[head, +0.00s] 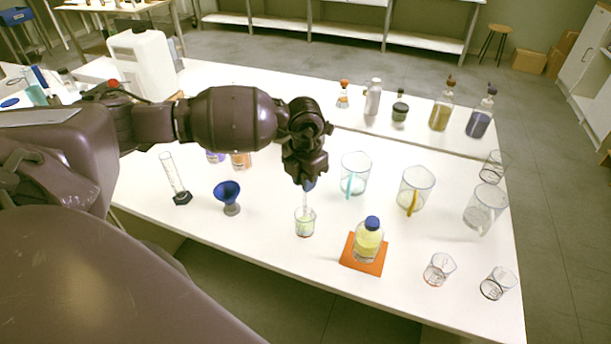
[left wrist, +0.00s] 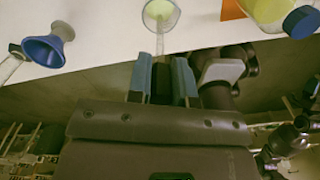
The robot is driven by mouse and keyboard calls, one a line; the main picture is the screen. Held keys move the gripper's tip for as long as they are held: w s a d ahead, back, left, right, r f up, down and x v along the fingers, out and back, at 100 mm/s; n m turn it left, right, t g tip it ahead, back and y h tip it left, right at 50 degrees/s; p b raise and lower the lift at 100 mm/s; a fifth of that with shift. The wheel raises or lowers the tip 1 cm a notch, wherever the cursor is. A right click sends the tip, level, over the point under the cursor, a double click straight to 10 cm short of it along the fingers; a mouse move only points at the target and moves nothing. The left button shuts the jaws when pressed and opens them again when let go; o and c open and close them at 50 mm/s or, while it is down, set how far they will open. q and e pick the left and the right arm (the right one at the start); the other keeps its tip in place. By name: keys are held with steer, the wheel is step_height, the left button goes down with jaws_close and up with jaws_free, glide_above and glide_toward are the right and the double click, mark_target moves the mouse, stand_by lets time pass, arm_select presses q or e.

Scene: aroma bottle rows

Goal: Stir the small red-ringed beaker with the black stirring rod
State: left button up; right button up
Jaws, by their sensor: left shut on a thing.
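A small beaker (head: 305,224) with pale green liquid stands upright near the table's front edge, below my left gripper (head: 308,186). The beaker also shows at the top of the left wrist view (left wrist: 161,12); its ring colour is not clear. My left gripper is shut on a stirring rod (head: 305,202). In the left wrist view the rod (left wrist: 160,44) has a dark part between the blue fingertips, and its thin part looks pale. It reaches down into the beaker; whether it touches the glass is unclear. Another small beaker (head: 438,270), with a reddish base, stands to the right.
A yellow bottle with a blue cap (head: 368,240) stands on an orange mat (head: 349,262) close right of the beaker. A blue funnel-shaped cup (head: 228,192) stands to its left. Larger beakers (head: 355,172) (head: 415,188) stand behind. Bare table lies between them.

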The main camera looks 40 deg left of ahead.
arm_select(q)
steer(key=shift+f+b, duration=0.4)
steer(key=shift+f, duration=0.5)
steer(key=shift+f+b, duration=0.55)
steer(key=shift+f, duration=0.6)
steer(key=shift+f+b, duration=0.45)
steer(key=shift+f, duration=0.6)
steer(key=shift+a, duration=0.2)
